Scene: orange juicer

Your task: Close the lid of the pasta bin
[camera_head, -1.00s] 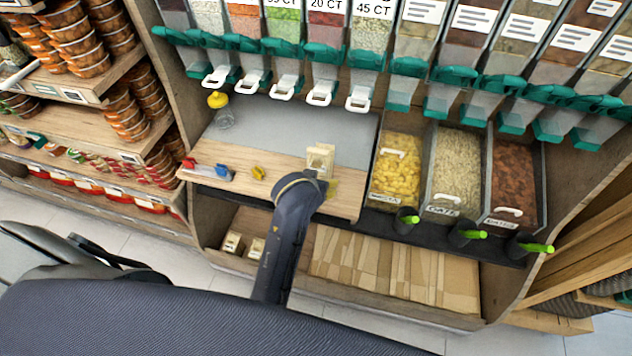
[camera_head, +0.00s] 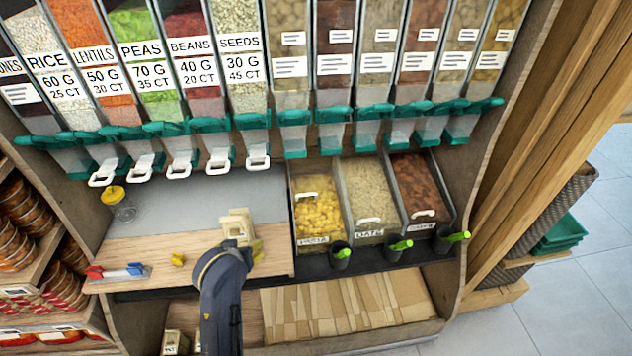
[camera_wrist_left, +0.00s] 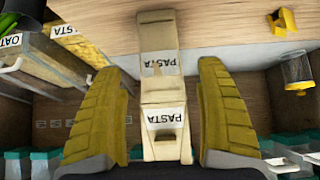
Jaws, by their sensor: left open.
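The pasta bin (camera_head: 318,212) holds yellow pasta at the left of three bins. Its white handle (camera_head: 306,195) sits farther back than the handles on the neighbouring bins. The lid panel is too clear to make out. My left gripper (camera_wrist_left: 161,68) is open, with yellow fingers on either side of a cream package (camera_wrist_left: 161,62) labelled PASTA. The package (camera_head: 238,226) stands on the wooden counter, left of the pasta bin. In the left wrist view the bin's corner (camera_wrist_left: 85,48) shows at upper left. My right gripper is not in view.
The oats bin (camera_head: 364,190) and the dates bin (camera_head: 420,185) stand to the right. Dark cups with green-handled scoops (camera_head: 400,246) line the front ledge. Dispensers with white levers (camera_head: 218,158) hang above.

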